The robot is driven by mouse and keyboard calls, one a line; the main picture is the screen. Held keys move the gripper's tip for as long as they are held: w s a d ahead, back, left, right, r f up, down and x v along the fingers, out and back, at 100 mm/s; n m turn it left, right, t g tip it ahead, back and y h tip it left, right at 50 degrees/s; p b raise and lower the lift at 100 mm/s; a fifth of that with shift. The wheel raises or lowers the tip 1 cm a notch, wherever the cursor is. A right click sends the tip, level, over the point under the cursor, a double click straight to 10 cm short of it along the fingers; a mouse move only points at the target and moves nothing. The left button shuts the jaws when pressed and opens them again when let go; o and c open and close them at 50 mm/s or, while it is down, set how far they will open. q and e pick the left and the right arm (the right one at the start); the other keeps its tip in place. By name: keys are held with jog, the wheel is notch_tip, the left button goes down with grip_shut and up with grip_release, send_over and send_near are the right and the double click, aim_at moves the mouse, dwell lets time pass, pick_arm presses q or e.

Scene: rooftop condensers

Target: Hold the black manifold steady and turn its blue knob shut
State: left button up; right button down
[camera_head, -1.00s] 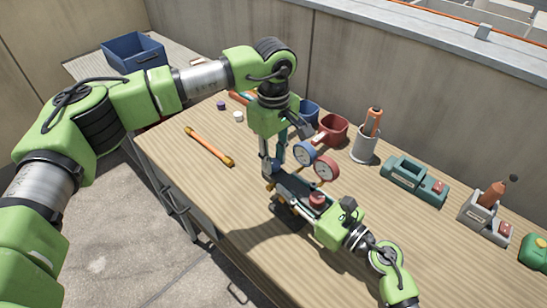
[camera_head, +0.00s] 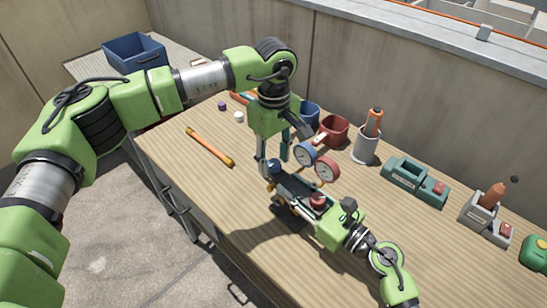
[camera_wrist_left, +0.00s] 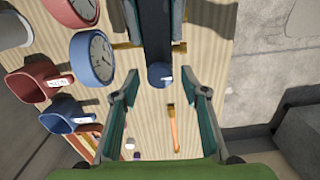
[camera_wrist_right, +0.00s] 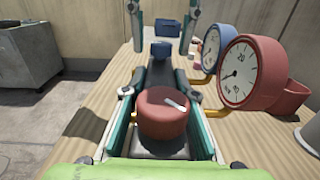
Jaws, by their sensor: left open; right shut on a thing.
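The black manifold (camera_wrist_right: 161,75) stands on the wooden table, with a blue gauge (camera_head: 304,152) and a red gauge (camera_head: 327,171) at its side. Its red knob (camera_wrist_right: 162,112) is at the near end in the right wrist view. Its blue knob (camera_wrist_left: 159,74) is at the other end, with a white mark on it. My right gripper (camera_wrist_right: 164,92) is shut on the manifold's body, its fingers along both sides. My left gripper (camera_wrist_left: 160,92) is open, pointing down above the blue knob end. The knob lies between and just beyond its fingertips, apparently untouched.
A grey cup with an orange-handled tool (camera_head: 366,145) and a teal tool holder (camera_head: 414,181) are to the right. An orange rod (camera_head: 209,146) lies on clear table at left.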

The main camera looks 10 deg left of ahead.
aim_at(274, 162)
pick_arm(q)
notch_tip(274, 162, up, 12)
dwell(0.5)
pick_arm(e)
jog(key=c, duration=1.1)
grip_release()
jog(key=b+v, duration=0.2)
jog(key=v, duration=0.6)
jog(key=shift+f, duration=0.15)
pick_arm(q)
jog(key=shift+f+b, duration=0.3)
jog(key=shift+f, duration=1)
pick_arm(e)
jog(key=shift+s+d, duration=0.3)
jog(key=shift+d, duration=0.1)
